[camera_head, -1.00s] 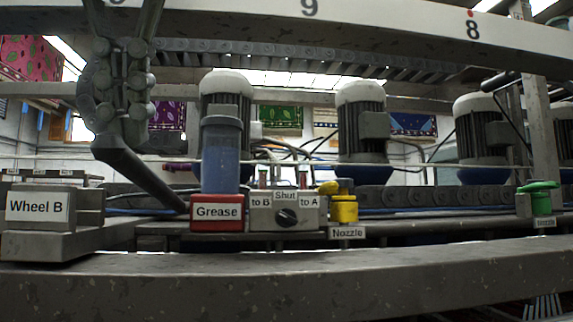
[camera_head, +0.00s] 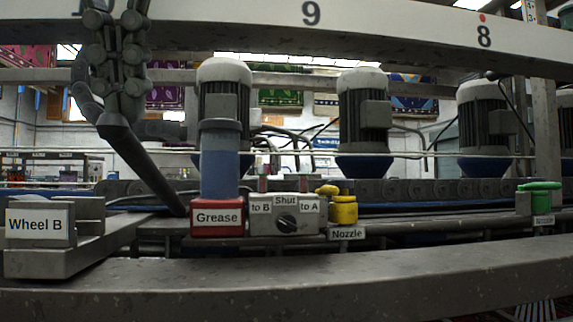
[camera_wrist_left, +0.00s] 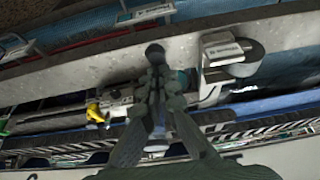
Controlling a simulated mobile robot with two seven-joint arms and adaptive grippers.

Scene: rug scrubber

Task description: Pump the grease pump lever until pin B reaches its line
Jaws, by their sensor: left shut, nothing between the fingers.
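The grease pump's dark lever (camera_head: 148,170) slopes up and left from beside the red "Grease" box (camera_head: 217,230) with its blue-grey cylinder (camera_head: 219,165). My left gripper (camera_head: 117,106) is shut at the lever's raised upper end, appearing to touch it, with nothing gripped. In the left wrist view my shut fingers (camera_wrist_left: 156,72) point at the dark round lever end (camera_wrist_left: 155,52). The grey valve block (camera_head: 265,227) is marked "to B", "Shut" and "to A"; its dark knob (camera_head: 286,223) has no clear pointer. A small pin (camera_head: 262,184) stands above "to B"; its line is too small to read. My right gripper is not visible.
A "Wheel B" block (camera_head: 40,225) stands left of the pump. A yellow nozzle (camera_head: 343,208) is right of the valve block, and a green one (camera_head: 541,196) farther right. A grey beam (camera_head: 380,285) crosses the front; another (camera_head: 400,30) crosses overhead.

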